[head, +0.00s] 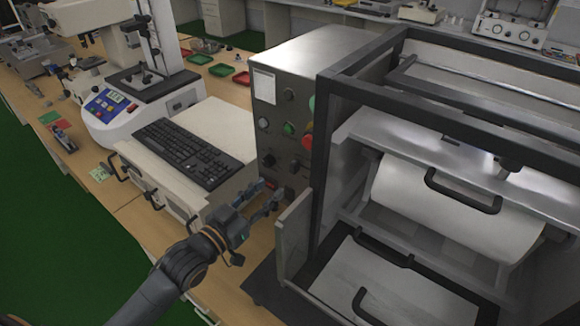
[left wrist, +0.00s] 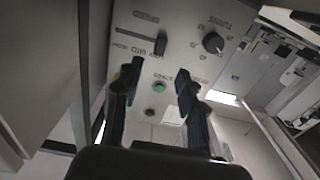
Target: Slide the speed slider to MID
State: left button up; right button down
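The grey control panel (head: 285,125) is on the cabinet at the middle of the head view. In the left wrist view, the panel (left wrist: 185,20) appears upside down. A black slider handle (left wrist: 161,44) stands near one end of a thin dark slot, with labels too blurred to read surely. My left gripper (head: 272,195) is low in front of the panel in the head view. In the left wrist view, its two fingers (left wrist: 157,80) are apart with nothing held between them. The slider handle lies just beyond the fingertips, apart from them. My right gripper is in neither view.
A round black knob (left wrist: 213,43) and a green button (left wrist: 158,87) are near the slider. A metal door (head: 293,238) stands open right of my gripper, beside the black-framed machine (head: 322,150). A keyboard (head: 188,152) on a beige unit lies to the left.

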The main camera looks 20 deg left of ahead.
aim_at(292, 169)
pick_arm(q)
jog(key=p+x, duration=0.1)
jog(key=x, duration=0.7)
jog(key=shift+w+d+p, duration=0.1)
jog(key=shift+w+p, duration=0.2)
jog(key=shift+p, duration=0.1)
jog(key=shift+w+d+f, duration=0.1)
jog(key=shift+w+d, duration=0.05)
jog(key=shift+w, duration=0.2)
jog(key=c, duration=0.8)
grip_shut()
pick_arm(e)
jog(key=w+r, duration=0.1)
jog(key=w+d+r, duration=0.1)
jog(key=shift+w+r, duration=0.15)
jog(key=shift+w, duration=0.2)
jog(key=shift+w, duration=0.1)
